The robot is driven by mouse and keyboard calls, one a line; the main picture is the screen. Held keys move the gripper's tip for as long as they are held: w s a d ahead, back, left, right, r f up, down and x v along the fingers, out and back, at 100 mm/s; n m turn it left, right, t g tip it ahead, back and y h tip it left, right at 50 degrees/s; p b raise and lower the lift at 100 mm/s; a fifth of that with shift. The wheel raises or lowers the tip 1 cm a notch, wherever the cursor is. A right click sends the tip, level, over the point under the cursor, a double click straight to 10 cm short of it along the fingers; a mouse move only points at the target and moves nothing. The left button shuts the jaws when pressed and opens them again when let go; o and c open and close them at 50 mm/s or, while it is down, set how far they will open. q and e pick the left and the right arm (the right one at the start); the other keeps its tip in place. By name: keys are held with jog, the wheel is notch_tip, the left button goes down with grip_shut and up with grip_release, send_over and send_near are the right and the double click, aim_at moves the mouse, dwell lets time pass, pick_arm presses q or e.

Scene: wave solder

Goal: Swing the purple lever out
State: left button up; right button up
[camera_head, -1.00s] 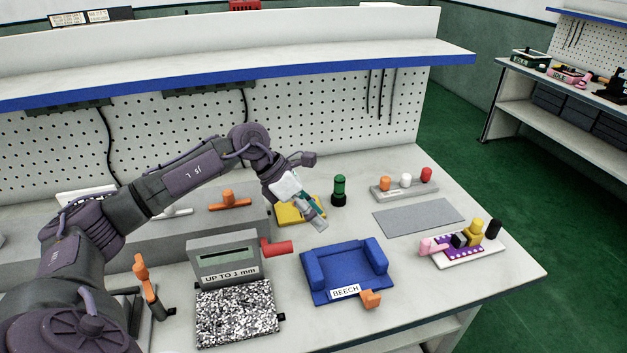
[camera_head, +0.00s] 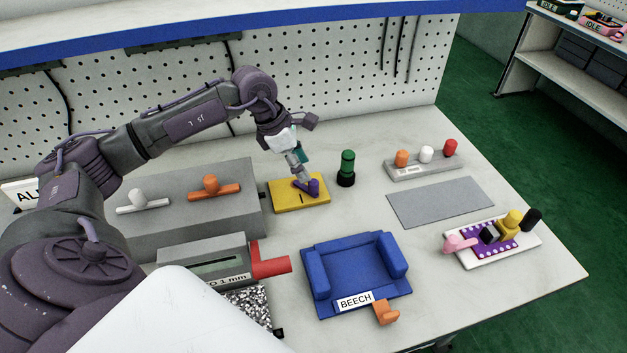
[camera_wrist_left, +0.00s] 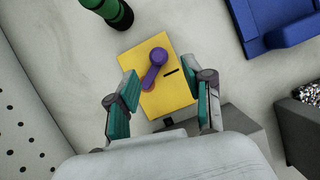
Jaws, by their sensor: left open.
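The purple lever (camera_head: 312,187) sits on a yellow plate (camera_head: 286,204) on the bench. In the left wrist view the lever (camera_wrist_left: 153,72) has a round knob at its upper end and a pivot end nearer the gripper. A short black mark (camera_wrist_left: 171,72) lies on the yellow plate to the right of the lever. My left gripper (camera_head: 300,174) is over the plate at the lever. In the left wrist view the left gripper (camera_wrist_left: 160,88) is open, with its teal-padded fingers on either side of the lever. Contact cannot be told. My right gripper is not in view.
A green knobbed post (camera_head: 346,168) stands just right of the yellow plate. A blue fixture (camera_head: 355,262) labelled BEECH is in front. A grey box with a red handle (camera_head: 270,264) is at front left. A grey mat (camera_head: 440,203) lies clear at right.

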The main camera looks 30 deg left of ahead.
aim_at(313, 183)
pick_arm(q)
jog(key=x, duration=0.7)
jog(key=shift+w+f+p, duration=0.15)
jog(key=shift+f+p, duration=0.05)
jog(key=shift+p, duration=0.15)
grip_shut()
